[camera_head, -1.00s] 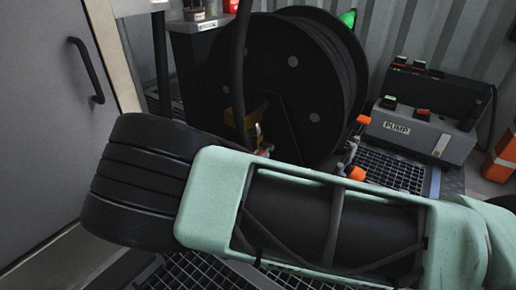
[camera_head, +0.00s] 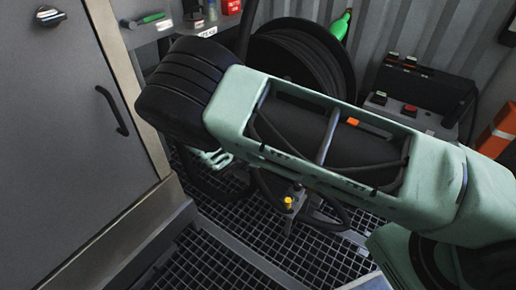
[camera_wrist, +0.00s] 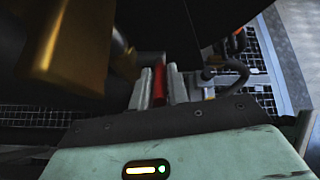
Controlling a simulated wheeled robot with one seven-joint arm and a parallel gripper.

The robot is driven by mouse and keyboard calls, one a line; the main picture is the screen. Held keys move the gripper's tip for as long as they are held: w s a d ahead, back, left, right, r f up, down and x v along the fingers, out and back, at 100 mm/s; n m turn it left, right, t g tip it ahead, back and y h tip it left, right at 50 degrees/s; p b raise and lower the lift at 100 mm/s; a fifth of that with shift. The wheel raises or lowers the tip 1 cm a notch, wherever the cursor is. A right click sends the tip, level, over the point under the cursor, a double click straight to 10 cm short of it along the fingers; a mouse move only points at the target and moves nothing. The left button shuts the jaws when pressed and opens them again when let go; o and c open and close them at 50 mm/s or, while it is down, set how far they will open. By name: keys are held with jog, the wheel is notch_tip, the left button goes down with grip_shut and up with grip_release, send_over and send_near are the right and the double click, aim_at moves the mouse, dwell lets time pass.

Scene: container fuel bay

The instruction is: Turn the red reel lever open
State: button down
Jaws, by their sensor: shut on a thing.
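The red reel lever (camera_wrist: 159,84) shows in the wrist view as a short red bar. My gripper (camera_wrist: 160,90) is shut on it, with one grey finger on each side. In the head view the black hose reel (camera_head: 318,62) stands at the back, partly hidden behind my green arm. The lever and my fingertips cannot be made out in that view.
A brass-coloured part (camera_wrist: 75,40) is close by at the upper left of the wrist view. In the head view a grey cabinet (camera_head: 60,150) stands at left. A pump unit (camera_head: 395,108) is at right, and an orange case (camera_head: 497,132) beyond it. Grating (camera_head: 310,255) covers the floor.

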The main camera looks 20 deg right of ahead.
jog(key=shift+s, duration=0.1)
dwell(0.5)
jog(key=c, duration=1.3)
grip_release()
jog(key=shift+r, duration=0.1)
jog(key=shift+c, duration=0.2)
jog(key=p+v, duration=0.5)
jog(key=v, duration=1.2)
jog(key=shift+r, duration=0.45)
